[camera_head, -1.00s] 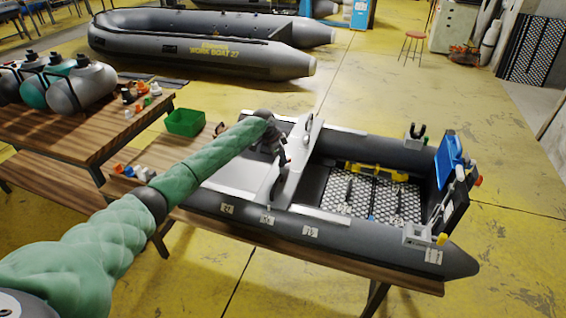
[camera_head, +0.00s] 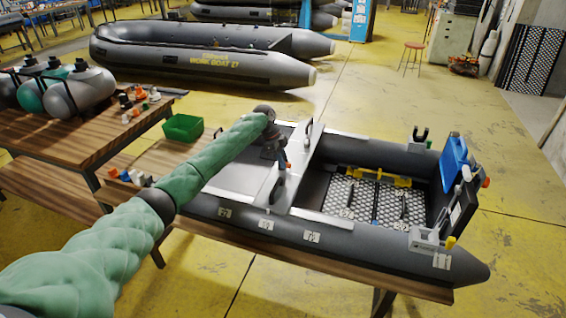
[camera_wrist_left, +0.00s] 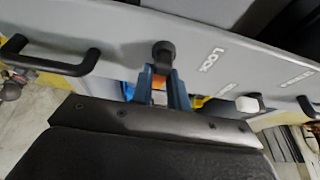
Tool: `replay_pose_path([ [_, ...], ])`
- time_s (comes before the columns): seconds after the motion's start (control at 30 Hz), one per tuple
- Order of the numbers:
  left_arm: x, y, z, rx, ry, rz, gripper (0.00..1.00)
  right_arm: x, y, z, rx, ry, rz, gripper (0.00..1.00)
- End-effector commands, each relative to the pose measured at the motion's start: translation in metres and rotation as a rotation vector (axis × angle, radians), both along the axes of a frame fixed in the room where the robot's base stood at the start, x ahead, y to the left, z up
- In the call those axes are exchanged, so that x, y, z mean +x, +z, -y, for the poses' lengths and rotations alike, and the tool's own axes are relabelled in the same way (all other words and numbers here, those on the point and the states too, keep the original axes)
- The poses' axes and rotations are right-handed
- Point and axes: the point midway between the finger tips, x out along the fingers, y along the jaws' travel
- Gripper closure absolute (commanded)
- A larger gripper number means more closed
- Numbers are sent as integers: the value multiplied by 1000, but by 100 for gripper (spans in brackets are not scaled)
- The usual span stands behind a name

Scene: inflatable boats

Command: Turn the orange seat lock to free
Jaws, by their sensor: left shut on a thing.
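The seat (camera_head: 250,176) is a pale grey panel across the dark inflatable boat, with black handles; it also fills the top of the left wrist view (camera_wrist_left: 110,35). My left gripper (camera_head: 284,166) is at the panel. In the left wrist view its blue fingers (camera_wrist_left: 161,75) are closed in at a black round knob (camera_wrist_left: 163,50) on the panel. A small orange piece of the seat lock (camera_wrist_left: 158,97) shows between the fingers; the rest is hidden. White "LOCK" lettering is right of the knob, with another, blurred label further right. My right gripper is out of view.
The boat rests on a wooden bench (camera_head: 330,268). A green bin (camera_head: 183,128) and small coloured parts are on the left tables, with gas cylinders (camera_head: 75,95). A blue case (camera_head: 454,158) is at the boat's right end. A larger boat (camera_head: 205,58) lies behind.

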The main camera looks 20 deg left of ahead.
Motion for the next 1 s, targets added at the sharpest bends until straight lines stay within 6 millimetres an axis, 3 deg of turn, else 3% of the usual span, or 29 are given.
replay_pose_path([
  [0.47,1,1,-2,1,-9,3,100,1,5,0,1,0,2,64],
  [0.5,1,1,-1,1,-8,2,76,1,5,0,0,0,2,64],
  [0.57,1,1,-1,1,-8,1,64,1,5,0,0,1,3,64],
  [1.0,1,7,-4,0,-9,3,62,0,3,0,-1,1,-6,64],
])
